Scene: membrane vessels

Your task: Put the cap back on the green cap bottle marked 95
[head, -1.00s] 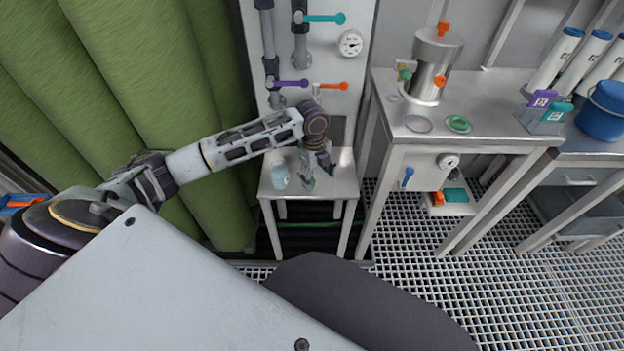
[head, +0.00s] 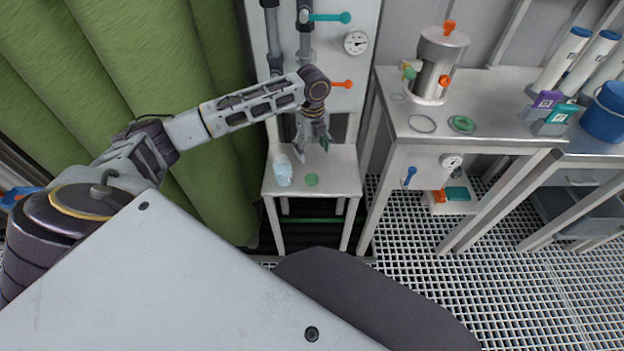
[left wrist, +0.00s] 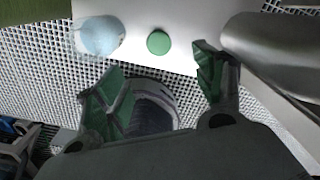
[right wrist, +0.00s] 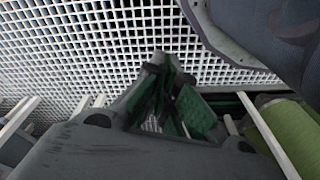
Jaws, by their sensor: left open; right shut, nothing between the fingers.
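A pale blue, translucent bottle (head: 283,172) stands on the small white table below the wall panel. It also shows in the left wrist view (left wrist: 100,37), and I see no green cap on it. Its marking is not readable. A round green cap (head: 312,179) lies on the table just right of the bottle; it also shows in the left wrist view (left wrist: 158,42). My left gripper (head: 313,150) is open and empty above the table, behind the cap in the head view. My right gripper (right wrist: 170,98) is shut and empty over the grated floor.
The small table (head: 345,180) is otherwise bare. A wall panel (head: 358,70) with pipes and coloured handles rises behind it. To the right, a taller bench (head: 480,115) carries a steel vessel (head: 436,70) and a green ring (head: 461,124).

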